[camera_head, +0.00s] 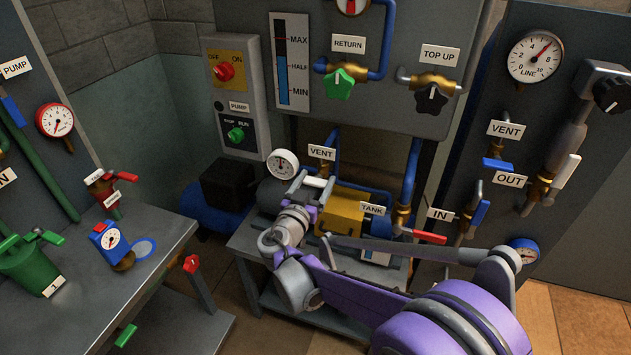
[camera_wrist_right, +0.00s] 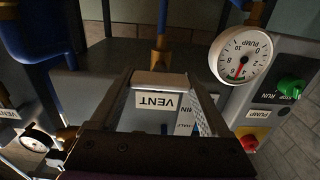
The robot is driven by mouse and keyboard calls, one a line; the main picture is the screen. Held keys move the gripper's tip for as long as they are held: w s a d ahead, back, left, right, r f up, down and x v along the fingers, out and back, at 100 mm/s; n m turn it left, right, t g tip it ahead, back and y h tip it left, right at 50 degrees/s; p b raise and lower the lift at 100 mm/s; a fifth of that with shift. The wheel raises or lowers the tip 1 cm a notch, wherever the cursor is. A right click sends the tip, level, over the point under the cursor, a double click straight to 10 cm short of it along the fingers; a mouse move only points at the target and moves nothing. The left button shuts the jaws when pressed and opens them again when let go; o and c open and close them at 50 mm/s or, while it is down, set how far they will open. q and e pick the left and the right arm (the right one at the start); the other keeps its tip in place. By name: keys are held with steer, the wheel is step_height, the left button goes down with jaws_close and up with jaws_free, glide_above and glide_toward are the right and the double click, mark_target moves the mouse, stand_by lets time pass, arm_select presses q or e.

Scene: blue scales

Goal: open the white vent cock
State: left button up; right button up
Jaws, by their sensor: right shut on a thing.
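The white vent cock shows as a pale handle (camera_head: 314,181) below the VENT tag (camera_head: 321,152), beside the yellow block at the centre. My right gripper (camera_head: 311,186) is at that handle, its fingers on either side. In the right wrist view my right gripper (camera_wrist_right: 160,88) is shut on the white handle (camera_wrist_right: 160,78), with an upside-down VENT tag (camera_wrist_right: 156,102) between the fingers. A brass fitting (camera_wrist_right: 160,52) rises behind the handle. The fingers partly hide the handle, and its exact angle is hard to tell. My left gripper is not in view.
A pressure gauge (camera_head: 282,164) stands just left of the gripper. The yellow block (camera_head: 340,210) and a red lever (camera_head: 430,236) are to the right. Blue pipes (camera_head: 411,172) run behind. A grey workbench (camera_head: 165,258) stands at left, with open floor between.

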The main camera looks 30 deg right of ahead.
steer(key=shift+c, duration=0.9)
steer(key=shift+n, duration=0.4)
steer(key=n, duration=0.3)
steer(key=shift+a+n, duration=0.1)
steer(key=shift+n, duration=0.2)
steer(key=n, duration=0.4)
steer(key=shift+w+n, duration=0.1)
steer(key=shift+n, duration=0.2)
steer(key=n, duration=0.4)
steer(key=shift+f, duration=0.15)
steer(key=shift+n+b, duration=0.45)
steer(key=shift+n, duration=2.05)
